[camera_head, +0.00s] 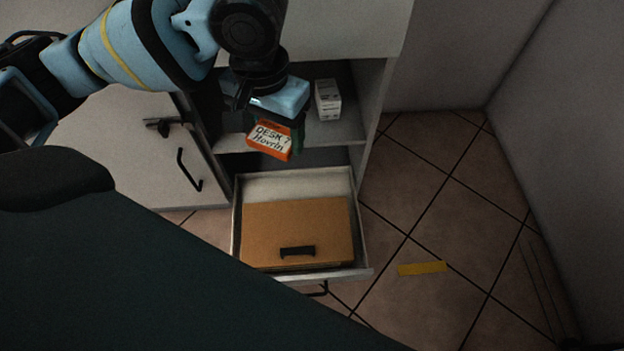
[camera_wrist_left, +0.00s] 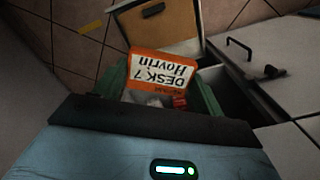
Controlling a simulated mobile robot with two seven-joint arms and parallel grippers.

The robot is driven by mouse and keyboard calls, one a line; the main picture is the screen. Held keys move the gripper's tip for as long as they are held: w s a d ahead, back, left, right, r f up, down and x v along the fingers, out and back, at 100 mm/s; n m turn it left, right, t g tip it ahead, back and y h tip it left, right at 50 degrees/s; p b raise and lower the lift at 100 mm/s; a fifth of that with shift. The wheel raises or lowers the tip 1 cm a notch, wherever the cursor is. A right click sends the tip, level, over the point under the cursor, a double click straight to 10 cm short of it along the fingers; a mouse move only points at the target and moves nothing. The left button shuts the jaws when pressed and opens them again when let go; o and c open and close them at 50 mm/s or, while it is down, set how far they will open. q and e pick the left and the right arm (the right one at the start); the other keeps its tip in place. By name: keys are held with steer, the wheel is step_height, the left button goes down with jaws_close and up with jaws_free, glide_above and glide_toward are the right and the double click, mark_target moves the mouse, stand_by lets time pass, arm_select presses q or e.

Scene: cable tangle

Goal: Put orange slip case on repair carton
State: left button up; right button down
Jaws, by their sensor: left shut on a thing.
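The orange slip case (camera_head: 269,140) has a white label reading "DESK 7 Hovrin". My left gripper (camera_head: 284,126) is shut on it and holds it in the air in front of the open cabinet, above and behind the pulled-out drawer. In the left wrist view the slip case (camera_wrist_left: 160,72) sits between the green fingers, its label facing the camera. A flat brown box (camera_head: 297,228) with a black handle, which looks like the repair carton, lies in the drawer, apart from the slip case. Part of this box (camera_wrist_left: 158,24) also shows in the left wrist view. My right gripper is out of view.
The pale drawer (camera_head: 295,185) stands open below the cabinet shelf (camera_head: 338,133). A small white box (camera_head: 328,99) stands on that shelf. A cabinet door (camera_head: 135,165) hangs open at left. A yellow strip (camera_head: 422,268) lies on the clear tiled floor at right.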

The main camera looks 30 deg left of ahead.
arm_select(q)
steer(key=shift+w+d, duration=0.2)
steer(key=shift+d, duration=0.3)
steer(key=shift+d+f, duration=0.1)
steer(key=shift+f, duration=0.05)
steer(key=w+a+f+n+b, duration=0.1)
steer(key=a+f+n, duration=0.1)
steer(key=f, duration=1)
steer(key=w+a+f+n+b, duration=0.1)
steer(key=a+f+n+b, duration=0.15)
steer(key=f, duration=0.85)
steer(key=s+a+f+n+b, duration=0.1)
steer(key=s+a+f, duration=0.5)
steer(key=f, duration=0.5)
steer(key=s+a+f+n+b, duration=0.1)
steer(key=s+a+f, duration=0.55)
steer(key=f, duration=0.35)
steer(key=b, duration=0.5)
glide_above(275, 222)
steer(key=shift+s+a+f, duration=0.25)
steer(key=shift+s+f, duration=0.2)
steer(key=shift+f, duration=0.35)
steer(key=shift+w+d+r, duration=0.1)
steer(key=shift+w+d, duration=0.1)
steer(key=shift+w, duration=0.1)
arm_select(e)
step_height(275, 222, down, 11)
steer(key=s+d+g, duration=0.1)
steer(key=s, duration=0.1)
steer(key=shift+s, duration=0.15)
